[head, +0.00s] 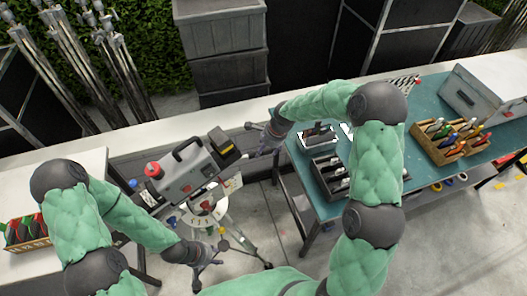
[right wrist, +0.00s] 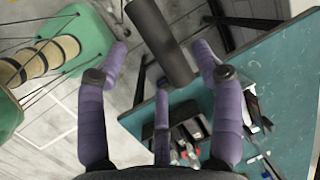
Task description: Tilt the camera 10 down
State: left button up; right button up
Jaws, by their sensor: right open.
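The grey film camera (head: 188,172), with a black top handle and a red knob (head: 153,170), sits on a tripod (head: 240,238) in the middle of the head view. My left gripper (head: 208,254) is below the camera, close to the tripod; its fingers are too small to tell open or shut. My right gripper (head: 262,140) is up and to the right of the camera, near the table's left edge. In the right wrist view its purple fingers (right wrist: 160,80) are spread apart. A dark cylinder (right wrist: 160,42) shows between and beyond them; I cannot tell whether they touch it.
A pale table (head: 75,165) stands at left. Grey crates (head: 222,40) and stands (head: 70,45) are behind.

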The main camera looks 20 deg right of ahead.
jog(key=v, duration=0.8)
jog(key=shift+r, duration=0.4)
jog(key=shift+s+f, duration=0.1)
